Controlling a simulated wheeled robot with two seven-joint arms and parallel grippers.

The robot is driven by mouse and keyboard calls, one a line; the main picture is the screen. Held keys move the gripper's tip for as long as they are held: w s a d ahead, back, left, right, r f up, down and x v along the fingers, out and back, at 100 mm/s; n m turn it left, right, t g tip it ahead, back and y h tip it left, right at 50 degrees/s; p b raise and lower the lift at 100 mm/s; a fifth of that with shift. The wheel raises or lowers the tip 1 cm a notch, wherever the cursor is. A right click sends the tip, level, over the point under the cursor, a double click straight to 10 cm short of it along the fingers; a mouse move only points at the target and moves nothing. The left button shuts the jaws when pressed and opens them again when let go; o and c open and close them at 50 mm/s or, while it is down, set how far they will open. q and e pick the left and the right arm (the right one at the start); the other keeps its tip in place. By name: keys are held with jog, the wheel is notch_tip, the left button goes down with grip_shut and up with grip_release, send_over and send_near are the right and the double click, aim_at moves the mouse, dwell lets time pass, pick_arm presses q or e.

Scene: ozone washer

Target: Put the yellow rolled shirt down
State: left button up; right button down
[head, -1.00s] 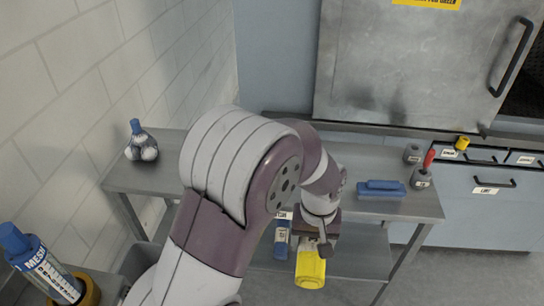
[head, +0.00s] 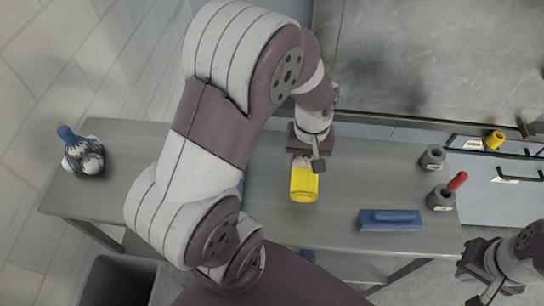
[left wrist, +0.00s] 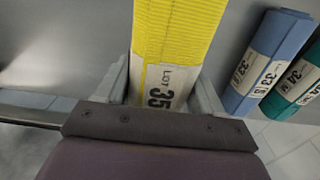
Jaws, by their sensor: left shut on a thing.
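The yellow rolled shirt (head: 304,186) hangs from my left gripper (head: 306,160), over the middle of the grey metal table's top in the head view. I cannot tell whether it touches the top. In the left wrist view the yellow roll (left wrist: 180,30) sits between the two fingers of my left gripper (left wrist: 162,85), with a white "LOT 35" band near the palm. My right gripper (head: 474,276) is at the lower right, apart from the table; its fingers are too unclear to read.
Blue (left wrist: 262,62) and green (left wrist: 298,85) rolls show in the left wrist view. The tabletop around the shirt is clear.

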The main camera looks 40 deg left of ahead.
aim_at(305, 173)
pick_arm(q)
notch_tip(305, 173, down, 8)
jog(key=shift+a+r, duration=0.1)
jog(key=shift+r, duration=0.05)
jog(key=shift+s, duration=0.1)
jog(key=o, duration=1.2)
notch_tip(305, 173, up, 12)
jog(key=shift+f, duration=0.15)
jog(key=s+d+m, duration=0.1)
jog(key=m, duration=0.1)
jog(key=s+m+t, duration=0.1)
jog(key=m, duration=0.1)
jog(key=s+d+m, duration=0.1)
jog(key=s+m, duration=0.1)
jog(key=shift+d+f+m, duration=0.3)
